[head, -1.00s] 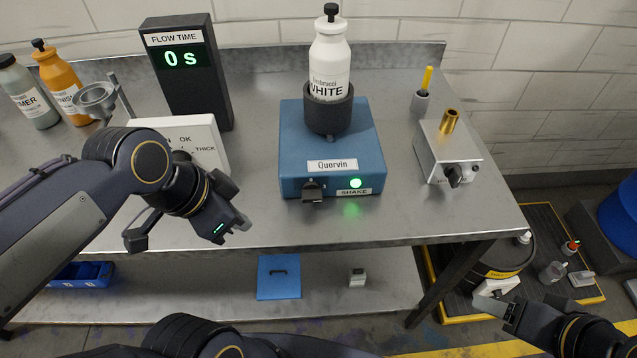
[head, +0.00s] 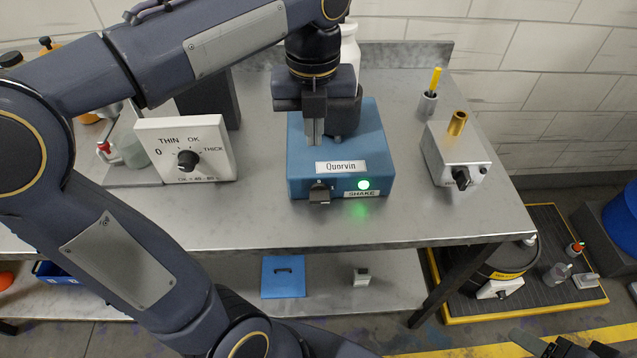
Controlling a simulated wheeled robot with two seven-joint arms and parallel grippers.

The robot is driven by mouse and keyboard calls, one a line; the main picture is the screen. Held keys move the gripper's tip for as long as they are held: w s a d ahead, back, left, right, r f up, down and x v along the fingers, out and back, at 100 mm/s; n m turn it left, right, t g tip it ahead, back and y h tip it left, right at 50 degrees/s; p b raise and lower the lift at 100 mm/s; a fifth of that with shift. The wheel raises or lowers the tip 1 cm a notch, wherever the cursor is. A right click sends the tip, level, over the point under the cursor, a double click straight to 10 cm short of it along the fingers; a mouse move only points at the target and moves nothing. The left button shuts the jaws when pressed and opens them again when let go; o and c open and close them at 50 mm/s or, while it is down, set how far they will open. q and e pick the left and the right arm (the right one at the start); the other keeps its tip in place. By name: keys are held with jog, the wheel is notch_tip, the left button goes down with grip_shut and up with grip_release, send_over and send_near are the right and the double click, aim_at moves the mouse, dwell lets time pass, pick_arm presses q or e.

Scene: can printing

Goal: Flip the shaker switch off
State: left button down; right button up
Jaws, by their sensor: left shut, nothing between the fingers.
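The blue shaker box (head: 375,135) stands on the metal table, with a "Quorvin" label and a "SHAKE" label on its front. Its dark switch (head: 320,193) sits at the lower left of the front face, and the green light (head: 363,184) beside it is lit. A white bottle (head: 349,45) stands in the dark holder on top, largely hidden by my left arm. My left gripper (head: 315,138) points down over the shaker, shut and empty, above and apart from the switch in the picture. My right gripper (head: 530,345) is at the bottom right, partly cut off; its jaw state is unclear.
A white dial box (head: 205,160) stands left of the shaker. A grey box with a brass nozzle (head: 450,160) stands to the right. The flow-time display (head: 210,103) is mostly covered by my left arm. The table front around the switch is clear.

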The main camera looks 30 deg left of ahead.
aim_at(315, 197)
pick_arm(q)
notch_tip(315, 197, down, 14)
jog(key=shift+f+b, duration=0.1)
jog(key=shift+b, duration=0.6)
